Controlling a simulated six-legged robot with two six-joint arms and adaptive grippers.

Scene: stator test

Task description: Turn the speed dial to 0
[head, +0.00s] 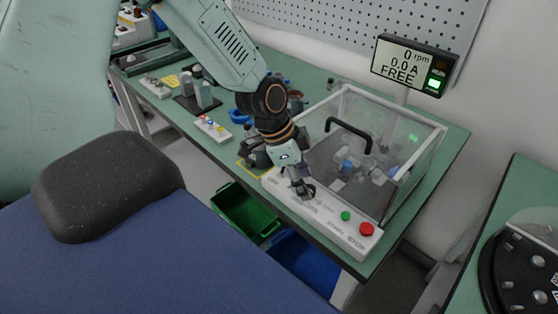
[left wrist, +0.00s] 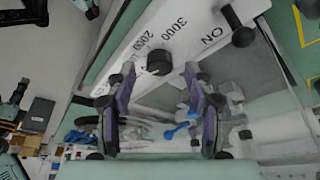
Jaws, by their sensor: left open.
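The speed dial is a round black knob (left wrist: 159,62) on the white control panel (left wrist: 125,52), with 3000 and 2000 printed beside it. Its pointer mark is not clear to me. My left gripper (left wrist: 160,76) is open, its two purple-and-black fingers on either side of the dial in the left wrist view. I cannot tell whether they touch it. In the head view the left gripper (head: 303,189) comes down over the left part of the panel (head: 332,229) and hides the dial. My right gripper is out of view.
A toggle switch (left wrist: 237,27) marked ON sits near the dial. The panel has a green button (head: 345,216) and a red button (head: 367,229). A clear-walled box (head: 417,180) with a black handle stands behind. The display (head: 407,66) reads 0 rpm, 0.0 A, FREE.

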